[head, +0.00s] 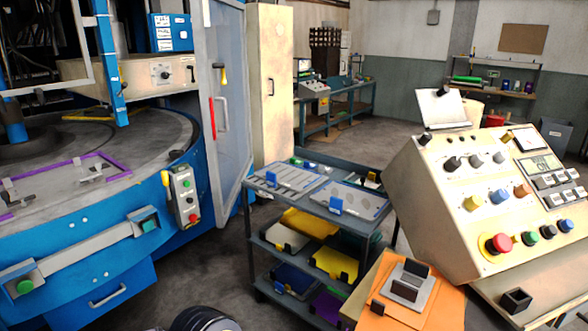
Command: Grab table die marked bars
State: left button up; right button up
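A grey cart (318,213) stands in the middle of the head view. On its top shelf lie two flat grey plates, each with a blue handle at its front edge. The left plate (289,178) carries long narrow strip shapes that look like bars. The right plate (352,198) carries rounder, scattered shapes. Several smaller coloured pieces show behind them, partly hidden. Any marking text is too small to read. Neither of my grippers is in view, and nothing is seen held.
A blue machine (130,222) with a round bed and purple frame (75,183) fills the left. A beige control console (490,200) stands close on the right, with an orange board (437,302) before it. Lower cart shelves hold yellow, white and blue plates. Dark floor is clear left of the cart.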

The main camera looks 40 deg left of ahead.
aim_at(296, 179)
jog(key=j+z, duration=0.25)
jog(key=j, duration=0.25)
jog(key=j+z, duration=0.25)
jog(key=j, duration=0.2)
jog(key=k+j+z, duration=0.25)
jog(key=j, duration=0.2)
jog(key=j+z, duration=0.25)
jog(key=j, duration=0.25)
jog(key=i+j+z, duration=0.1)
jog(key=j+z, duration=0.3)
jog(key=j, duration=0.15)
jog(key=j+z, duration=0.45)
jog(key=k+j+z, duration=0.1)
jog(key=j+z, duration=0.3)
jog(key=j, duration=0.25)
jog(key=j+z, duration=0.2)
jog(key=j, duration=0.3)
jog(key=j+u, duration=0.1)
jog(key=u, duration=1.1)
jog(key=i+u, duration=0.1)
jog(key=u, duration=1.05)
jog(key=i+u, duration=0.15)
jog(key=u, duration=1.05)
jog(key=l+u, duration=0.1)
jog(key=u, duration=0.5)
jog(key=i+l+u, duration=0.1)
jog(key=u, duration=0.5)
